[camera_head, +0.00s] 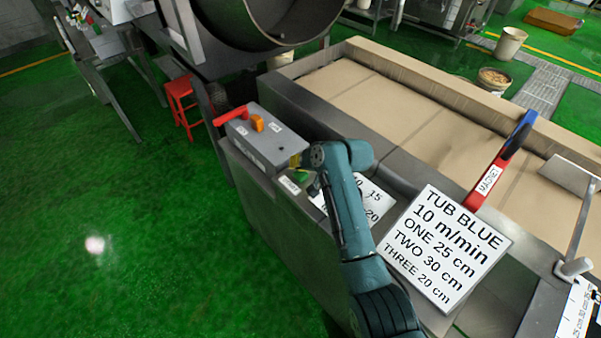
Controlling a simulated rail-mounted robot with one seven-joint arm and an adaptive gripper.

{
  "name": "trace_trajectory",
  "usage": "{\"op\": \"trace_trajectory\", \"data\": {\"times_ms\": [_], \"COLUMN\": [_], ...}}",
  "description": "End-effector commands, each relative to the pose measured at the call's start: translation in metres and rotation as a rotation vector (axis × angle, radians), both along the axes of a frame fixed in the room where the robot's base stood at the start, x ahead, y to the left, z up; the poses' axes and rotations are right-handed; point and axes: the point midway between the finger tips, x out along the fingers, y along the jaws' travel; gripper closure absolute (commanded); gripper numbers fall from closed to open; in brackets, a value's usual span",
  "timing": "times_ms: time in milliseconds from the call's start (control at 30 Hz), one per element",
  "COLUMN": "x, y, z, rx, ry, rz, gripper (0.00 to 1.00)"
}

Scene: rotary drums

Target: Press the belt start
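A grey control box (262,140) stands on the near left corner of the conveyor frame. It carries an orange knob (257,123) and a red lever (230,115). A green part (300,176), which looks like a button, shows at the box's right end, below a yellow patch (295,160). My teal arm reaches up from the bottom, and its wrist is just right of the green part in the picture. My gripper's fingers are hidden by the wrist or too dark to make out. I cannot tell whether anything touches the green part.
The tan conveyor belt (345,85) runs behind my arm. A sign reading "TUB BLUE, 10 m/min" (445,245) stands right of my arm, partly near it. A large drum (265,20) is behind the box. Green floor is clear at left.

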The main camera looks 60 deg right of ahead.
Motion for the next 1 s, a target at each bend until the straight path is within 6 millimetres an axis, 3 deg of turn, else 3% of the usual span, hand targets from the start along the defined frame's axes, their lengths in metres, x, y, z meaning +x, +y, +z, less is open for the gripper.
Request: {"op": "trace_trajectory", "data": {"times_ms": [1000], "x": [0.0000], "y": [-0.0001], "z": [-0.0086], "rx": [0.000], "ry": [0.000], "rz": [0.000], "gripper": [1.00]}}
